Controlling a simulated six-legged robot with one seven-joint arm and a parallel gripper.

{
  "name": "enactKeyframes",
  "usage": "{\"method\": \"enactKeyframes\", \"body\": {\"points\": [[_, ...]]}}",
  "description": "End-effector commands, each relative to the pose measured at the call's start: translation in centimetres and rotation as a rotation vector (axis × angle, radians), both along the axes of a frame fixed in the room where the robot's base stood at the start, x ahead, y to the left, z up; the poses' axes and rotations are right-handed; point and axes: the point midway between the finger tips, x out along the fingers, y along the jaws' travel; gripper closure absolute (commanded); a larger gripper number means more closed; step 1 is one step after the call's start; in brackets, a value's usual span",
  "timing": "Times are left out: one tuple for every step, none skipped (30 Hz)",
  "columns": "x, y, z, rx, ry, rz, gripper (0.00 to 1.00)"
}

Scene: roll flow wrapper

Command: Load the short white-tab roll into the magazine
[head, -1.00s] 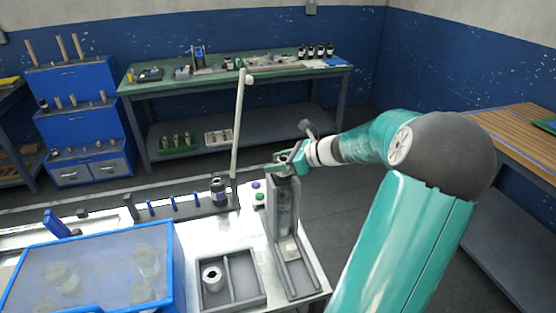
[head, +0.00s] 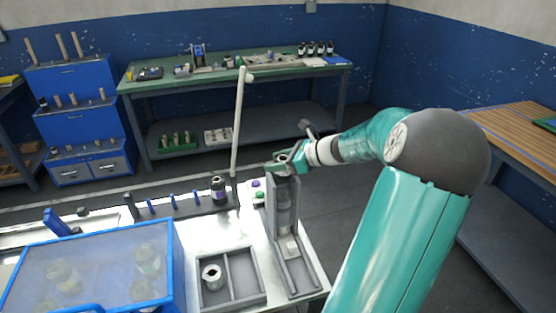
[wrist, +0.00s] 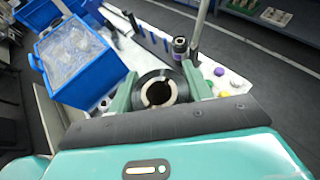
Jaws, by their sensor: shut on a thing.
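My gripper (head: 285,160) is at the top of the grey upright magazine (head: 284,205), which stands at the right end of the machine bench. The roll sits between the green fingers, over the magazine's top. Its tab and how deep it sits in the magazine cannot be made out. Another short roll (head: 212,277) stands in the left compartment of a grey divided tray (head: 246,305).
A thin pole (head: 238,125) rises just left of the magazine. A dark jar (head: 218,188) and purple and green buttons (head: 257,190) are close by. A blue-framed clear cover (head: 100,262) fills the left front. A green bench (head: 300,72) stands behind.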

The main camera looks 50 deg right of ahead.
Motion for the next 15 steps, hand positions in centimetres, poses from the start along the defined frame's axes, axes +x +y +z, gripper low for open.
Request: {"method": "enactKeyframes", "body": {"points": [[0.0, 0.0, -0.1, 0.000, 0.000, 0.001, 0.76], [0.0, 0.0, -0.2, 0.000, 0.000, 0.001, 0.76], [0.0, 0.0, -0.3, 0.000, 0.000, 0.001, 0.76], [0.0, 0.0, -0.3, 0.000, 0.000, 0.000, 0.76], [0.0, 0.0, -0.4, 0.000, 0.000, 0.000, 0.76], [0.0, 0.0, -0.5, 0.000, 0.000, 0.000, 0.76], [0.0, 0.0, -0.6, 0.000, 0.000, 0.000, 0.76], [0.0, 0.0, -0.6, 0.000, 0.000, 0.000, 0.76], [0.0, 0.0, -0.7, 0.000, 0.000, 0.000, 0.76], [0.0, 0.0, -0.8, 0.001, 0.000, 0.000, 0.76], [0.0, 0.0, -0.9, 0.001, 0.000, 0.000, 0.76], [0.0, 0.0, -1.0, 0.001, 0.000, 0.000, 0.76], [0.0, 0.0, -1.0, 0.001, 0.000, 0.000, 0.76], [0.0, 0.0, -1.1, 0.001, 0.000, 0.000, 0.76], [0.0, 0.0, -1.2, 0.001, 0.000, 0.000, 0.76]]}}
